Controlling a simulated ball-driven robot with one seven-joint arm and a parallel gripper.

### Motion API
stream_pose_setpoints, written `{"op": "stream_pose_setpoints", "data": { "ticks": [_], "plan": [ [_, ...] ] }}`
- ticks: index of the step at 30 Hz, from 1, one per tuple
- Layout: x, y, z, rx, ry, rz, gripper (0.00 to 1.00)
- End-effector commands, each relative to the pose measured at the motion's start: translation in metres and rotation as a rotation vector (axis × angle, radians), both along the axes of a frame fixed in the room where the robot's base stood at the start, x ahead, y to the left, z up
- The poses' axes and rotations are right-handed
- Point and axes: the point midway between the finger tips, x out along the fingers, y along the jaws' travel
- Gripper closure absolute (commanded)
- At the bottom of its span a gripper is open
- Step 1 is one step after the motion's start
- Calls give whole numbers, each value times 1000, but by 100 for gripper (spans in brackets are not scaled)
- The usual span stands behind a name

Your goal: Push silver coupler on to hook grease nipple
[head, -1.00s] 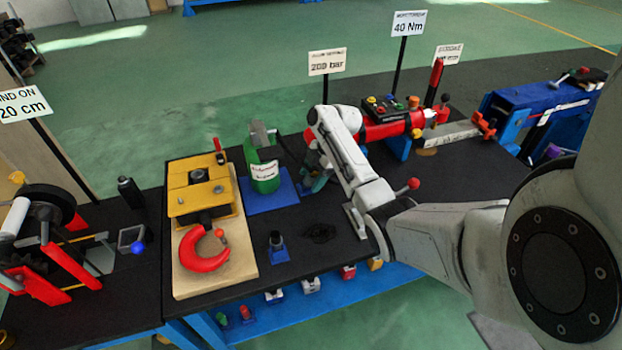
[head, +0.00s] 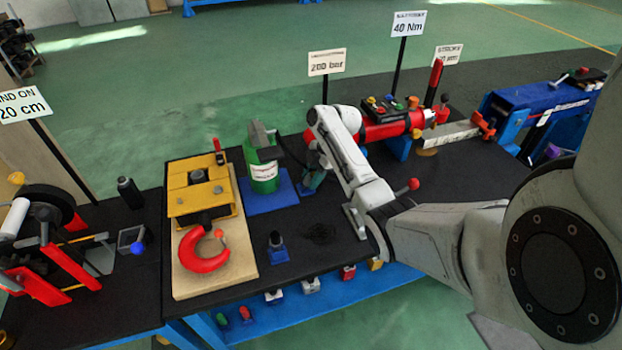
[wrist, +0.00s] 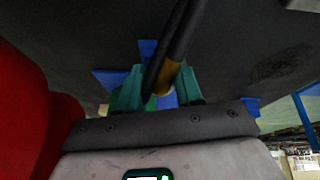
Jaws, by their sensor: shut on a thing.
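The red hook (head: 203,255) lies on a pale board, with a small orange knob (head: 219,233) by its opening, perhaps the nipple's cap. My gripper (head: 316,178) is low over the black bench top, right of the green pump and well right of the hook. In the wrist view its teal fingers (wrist: 163,90) are shut on a yellow-orange piece (wrist: 165,78) beside a black hose (wrist: 172,42). I cannot make out any silver surface; the coupler is hidden or not distinguishable.
The green pump (head: 264,168) stands on a blue mat (head: 272,203) between hook and gripper. The yellow block (head: 202,190) is behind the hook. A small blue post (head: 277,248) stands right of the board. A red cylinder (head: 385,130) lies behind my arm.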

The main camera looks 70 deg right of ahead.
Motion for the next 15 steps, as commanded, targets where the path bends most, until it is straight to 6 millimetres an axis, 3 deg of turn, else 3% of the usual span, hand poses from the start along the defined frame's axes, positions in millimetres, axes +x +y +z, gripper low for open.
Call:
{"op": "stream_pose_setpoints", "data": {
  "ticks": [8,15],
  "plan": [
    [1,-1,9,-2,-2,0,100],
    [-5,3,38,-1,-3,0,100]
  ]
}}
